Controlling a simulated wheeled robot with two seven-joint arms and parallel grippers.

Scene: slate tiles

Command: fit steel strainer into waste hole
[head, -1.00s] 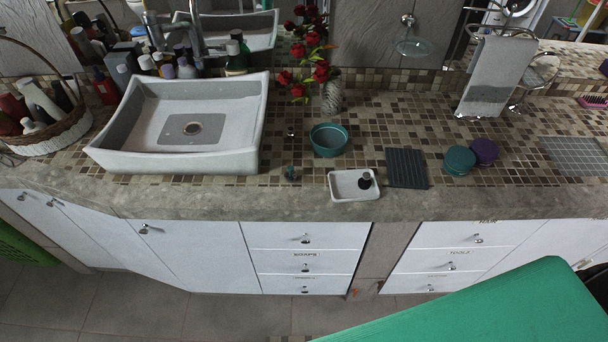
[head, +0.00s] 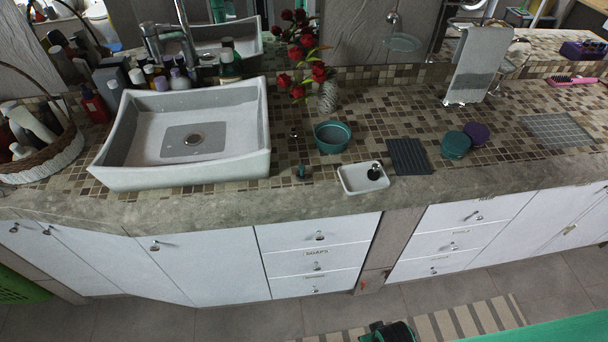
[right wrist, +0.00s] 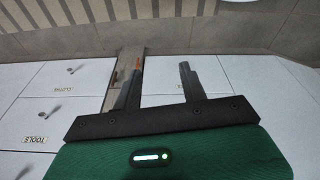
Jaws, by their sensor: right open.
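The white basin (head: 120,178) stands at the left of the counter. Its waste hole (head: 194,139) shows as a small round in the grey patch of its floor; I cannot make out any depth. A small dark piece with an upright knob (head: 375,173) sits in the white dish (head: 352,184) right of the basin. It may be the steel strainer, but it is too small to tell. My right gripper (right wrist: 160,68) is open and empty in the right wrist view, with the drawer fronts beyond it. My left gripper is not in view.
A teal bowl (head: 332,137), a dark ribbed mat (head: 408,156) and teal and purple round pots (head: 456,145) stand near the dish. A vase of red flowers (head: 327,97) and bottles (head: 229,66) stand behind. A basket (head: 45,165) is at far left. The counter's front strip is clear.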

